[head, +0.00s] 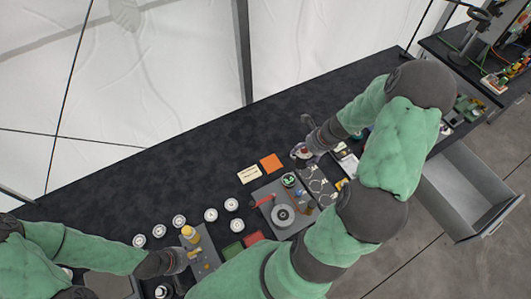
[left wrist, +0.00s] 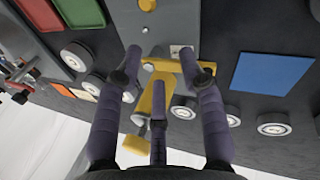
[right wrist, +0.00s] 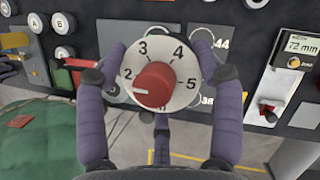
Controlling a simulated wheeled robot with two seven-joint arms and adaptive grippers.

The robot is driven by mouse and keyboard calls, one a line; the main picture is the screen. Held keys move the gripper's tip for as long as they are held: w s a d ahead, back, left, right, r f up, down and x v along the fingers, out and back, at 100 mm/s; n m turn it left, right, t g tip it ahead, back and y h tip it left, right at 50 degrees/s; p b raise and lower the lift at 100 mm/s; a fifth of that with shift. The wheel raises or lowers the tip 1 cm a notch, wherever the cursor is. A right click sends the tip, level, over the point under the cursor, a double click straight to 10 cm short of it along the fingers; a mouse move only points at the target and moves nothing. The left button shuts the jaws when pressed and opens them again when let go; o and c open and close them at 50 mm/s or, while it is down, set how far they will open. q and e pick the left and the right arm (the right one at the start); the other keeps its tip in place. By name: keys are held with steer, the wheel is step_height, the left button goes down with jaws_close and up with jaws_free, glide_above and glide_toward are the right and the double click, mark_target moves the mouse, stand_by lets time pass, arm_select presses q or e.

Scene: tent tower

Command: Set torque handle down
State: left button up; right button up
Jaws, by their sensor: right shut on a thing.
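The torque handle, a round white dial numbered 2 to 5 with a red knob (right wrist: 153,86), is between the fingers of my right gripper (right wrist: 160,52) in the right wrist view. In the head view my right gripper (head: 308,152) holds it over the dark patterned tray (head: 318,184); whether it touches anything below is unclear. My left gripper (left wrist: 162,62) is open. Its fingers are beside a yellow clamp-like part (left wrist: 158,98) on the grey block, and I see no firm hold on it. In the head view my left gripper (head: 172,262) is low at the near left.
A grey plate with a round disc (head: 283,215) lies left of the tray. An orange square (head: 271,163) and a white card (head: 249,174) lie behind it. Several white round discs (head: 210,215) stand to the left. The dark bench top is clear at the back. An open drawer (head: 465,190) juts out right.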

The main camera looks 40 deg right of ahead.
arm_select(q)
steer(key=shift+r+p, duration=0.65)
steer(key=shift+r, duration=0.05)
steer(key=shift+f+b, duration=0.3)
arm_select(e)
steer(key=w+a+f, duration=0.4)
steer(key=w+f, duration=0.5)
steer(key=w, duration=0.3)
steer(key=shift+w+a, duration=0.15)
steer(key=shift+a, duration=0.15)
arm_select(q)
steer(key=shift+f+b, duration=0.45)
arm_select(e)
steer(key=shift+w+f, duration=0.15)
steer(key=shift+f, duration=0.85)
steer(key=shift+w+f, duration=0.15)
steer(key=shift+f, duration=0.8)
steer(key=shift+a, duration=0.1)
